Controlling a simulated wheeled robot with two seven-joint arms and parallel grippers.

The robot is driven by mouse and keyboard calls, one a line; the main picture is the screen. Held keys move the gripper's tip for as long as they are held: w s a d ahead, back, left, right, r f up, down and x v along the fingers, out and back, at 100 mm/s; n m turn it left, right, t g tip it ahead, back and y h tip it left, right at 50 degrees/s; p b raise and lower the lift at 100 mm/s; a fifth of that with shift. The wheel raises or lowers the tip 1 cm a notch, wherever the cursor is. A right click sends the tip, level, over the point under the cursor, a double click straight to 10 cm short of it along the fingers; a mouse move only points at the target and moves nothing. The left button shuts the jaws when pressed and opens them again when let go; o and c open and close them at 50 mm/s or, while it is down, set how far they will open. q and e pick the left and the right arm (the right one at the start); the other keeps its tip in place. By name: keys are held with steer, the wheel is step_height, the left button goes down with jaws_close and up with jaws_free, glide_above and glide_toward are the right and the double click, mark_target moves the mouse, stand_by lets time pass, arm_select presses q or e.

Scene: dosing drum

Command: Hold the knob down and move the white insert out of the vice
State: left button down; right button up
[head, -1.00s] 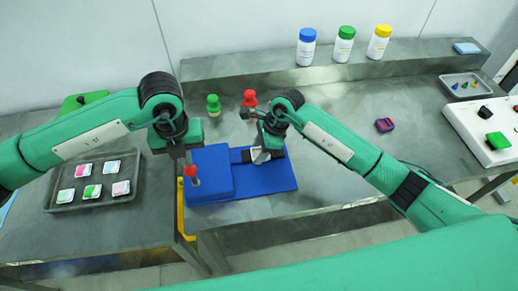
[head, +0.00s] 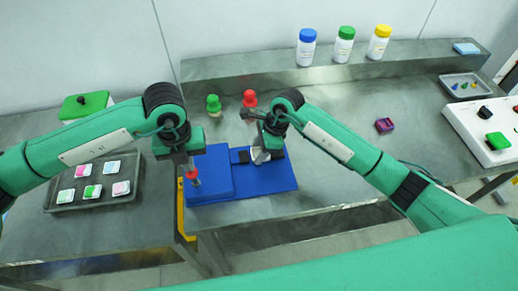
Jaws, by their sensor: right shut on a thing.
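A blue vice (head: 212,178) lies on the grey bench, with a raised block on its left and a flat base on its right. The red knob (head: 192,180) stands at the left end of the vice. My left gripper (head: 190,168) is right above the knob, seemingly touching its top; its fingers are too small to read. The white insert (head: 258,156) sits in the vice beside a dark jaw, mostly hidden by my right gripper (head: 262,152). My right gripper is shut on the insert from above.
A red piece (head: 249,99) and a green piece (head: 213,104) stand behind the vice. A tray (head: 130,200) of several small packets lies left. A purple item (head: 384,125) lies right. Bottles (head: 344,45) stand on the back ledge. Bench to the right of the vice is clear.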

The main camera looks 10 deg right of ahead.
arm_select(q)
steer(key=shift+f, duration=1.55)
arm_select(e)
steer(key=shift+r, duration=2.95)
arm_select(q)
steer(key=shift+r, duration=3.55)
step_height(320, 180, up, 5)
